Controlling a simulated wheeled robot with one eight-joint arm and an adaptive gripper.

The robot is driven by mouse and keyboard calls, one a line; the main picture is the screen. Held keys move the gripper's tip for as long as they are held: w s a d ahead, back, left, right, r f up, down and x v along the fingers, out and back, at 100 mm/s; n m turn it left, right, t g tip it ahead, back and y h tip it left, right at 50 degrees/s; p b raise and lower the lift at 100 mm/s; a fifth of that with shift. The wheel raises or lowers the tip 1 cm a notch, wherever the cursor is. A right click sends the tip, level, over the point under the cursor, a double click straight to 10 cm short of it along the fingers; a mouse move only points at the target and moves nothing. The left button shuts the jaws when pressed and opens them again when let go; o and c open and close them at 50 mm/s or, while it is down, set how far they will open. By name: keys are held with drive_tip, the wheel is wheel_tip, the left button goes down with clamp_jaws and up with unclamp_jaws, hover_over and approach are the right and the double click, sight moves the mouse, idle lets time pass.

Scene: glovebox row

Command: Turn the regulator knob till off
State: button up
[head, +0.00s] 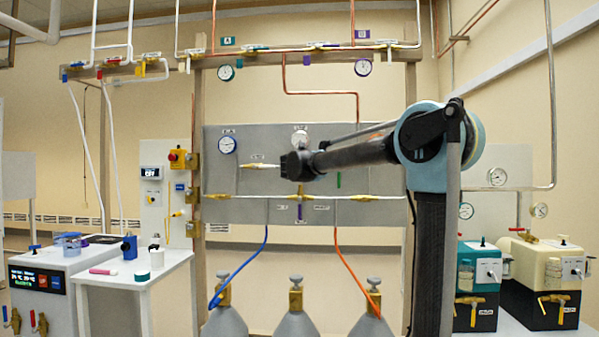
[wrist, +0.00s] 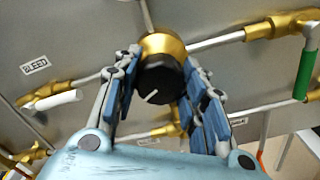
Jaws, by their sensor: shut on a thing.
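The regulator knob (wrist: 160,84) is black, with a white pointer line towards its lower left in the wrist view. It sits on a round brass body (wrist: 163,45) on the grey panel. My gripper (wrist: 160,66) has its blue-padded fingers on both sides of the knob and is shut on it. In the head view my gripper (head: 297,165) is at the panel, just below a small gauge (head: 300,137), and it hides the knob. Any marking for off is not readable.
A BLEED label (wrist: 34,65) and a white-handled valve (wrist: 56,101) are left of the knob in the wrist view; a green handle (wrist: 305,75) is right. Three gas cylinders (head: 297,323) stand below the grey panel (head: 385,160), with blue and orange hoses.

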drive_tip(key=n, duration=0.4)
drive_tip(key=shift+d+n, duration=0.1)
drive_tip(key=shift+n, duration=0.3)
idle(0.4)
drive_tip(key=o, duration=1.1)
drive_tip(key=shift+c, duration=0.2)
drive_tip(key=s, duration=1.2)
drive_tip(key=shift+a, duration=0.2)
drive_tip(key=shift+w, duration=0.1)
